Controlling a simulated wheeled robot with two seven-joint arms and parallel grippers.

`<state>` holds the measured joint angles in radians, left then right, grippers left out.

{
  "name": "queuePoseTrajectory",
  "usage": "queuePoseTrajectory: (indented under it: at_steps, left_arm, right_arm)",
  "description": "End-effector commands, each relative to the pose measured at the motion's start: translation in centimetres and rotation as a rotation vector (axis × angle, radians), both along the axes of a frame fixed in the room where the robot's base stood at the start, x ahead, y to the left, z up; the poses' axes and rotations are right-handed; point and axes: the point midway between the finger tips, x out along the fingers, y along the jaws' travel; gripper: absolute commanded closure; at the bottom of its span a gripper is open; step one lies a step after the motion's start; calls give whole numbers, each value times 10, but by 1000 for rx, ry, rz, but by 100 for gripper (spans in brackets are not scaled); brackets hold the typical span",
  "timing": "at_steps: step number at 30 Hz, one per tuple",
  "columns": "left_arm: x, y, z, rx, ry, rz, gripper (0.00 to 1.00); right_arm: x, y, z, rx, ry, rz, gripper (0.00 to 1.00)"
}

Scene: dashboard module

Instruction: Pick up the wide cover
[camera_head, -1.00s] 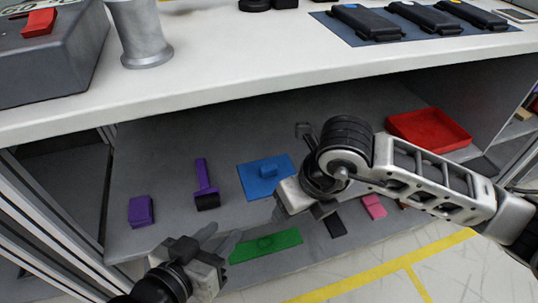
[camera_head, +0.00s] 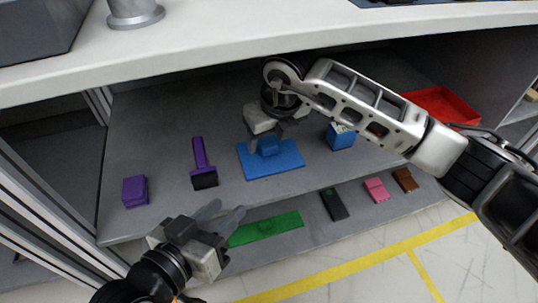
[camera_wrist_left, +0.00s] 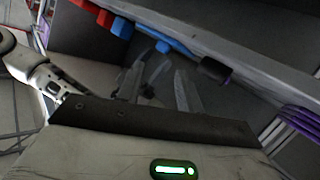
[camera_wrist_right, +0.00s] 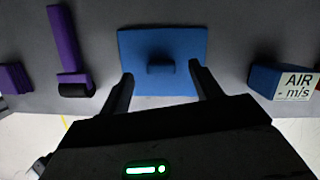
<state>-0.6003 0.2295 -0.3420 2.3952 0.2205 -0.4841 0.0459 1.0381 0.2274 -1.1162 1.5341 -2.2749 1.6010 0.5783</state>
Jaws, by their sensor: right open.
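A blue plate (camera_head: 285,165) with a small raised block in its middle, which fits a wide cover, lies flat on the grey upper shelf. It also shows in the right wrist view (camera_wrist_right: 190,45). My right gripper (camera_wrist_right: 160,75) is open and empty above the plate. In that view its fingers appear to either side of the block, apart from it; their height above the plate is unclear. In the head view the right gripper (camera_head: 268,135) partly hides the plate's back. My left gripper (camera_head: 226,214) is open and empty in front of the shelf edge, near a green plate (camera_head: 270,229).
On the upper shelf are a purple block (camera_head: 135,190), a purple handled tool (camera_head: 202,160), a blue box (camera_head: 341,136) and a red tray (camera_head: 445,103). Black (camera_head: 333,205), pink (camera_head: 376,189) and brown (camera_head: 405,180) pieces lie lower. The worktop (camera_head: 250,32) overhangs the shelf.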

Motion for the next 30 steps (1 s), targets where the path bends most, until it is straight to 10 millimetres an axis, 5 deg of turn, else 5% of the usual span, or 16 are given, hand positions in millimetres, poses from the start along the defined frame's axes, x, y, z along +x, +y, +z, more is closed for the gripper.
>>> queuePoseTrajectory:
  at_steps: [3, 12, 18, 30]
  left_arm:
    - [1, -2, 2, -39, -12, -1, 64]
    - [5, -3, 13, -60, -31, 1, 64]
    - [5, -3, 12, -59, -31, 1, 64]
    - [4, -3, 11, -53, -24, 1, 64]
  right_arm:
    - [2, 1, -21, -3, 6, -2, 36]
    - [3, 1, -23, -2, 4, 0, 36]
    - [3, 1, -24, -2, 4, 0, 85]
    - [3, 1, -18, -3, 3, -1, 86]
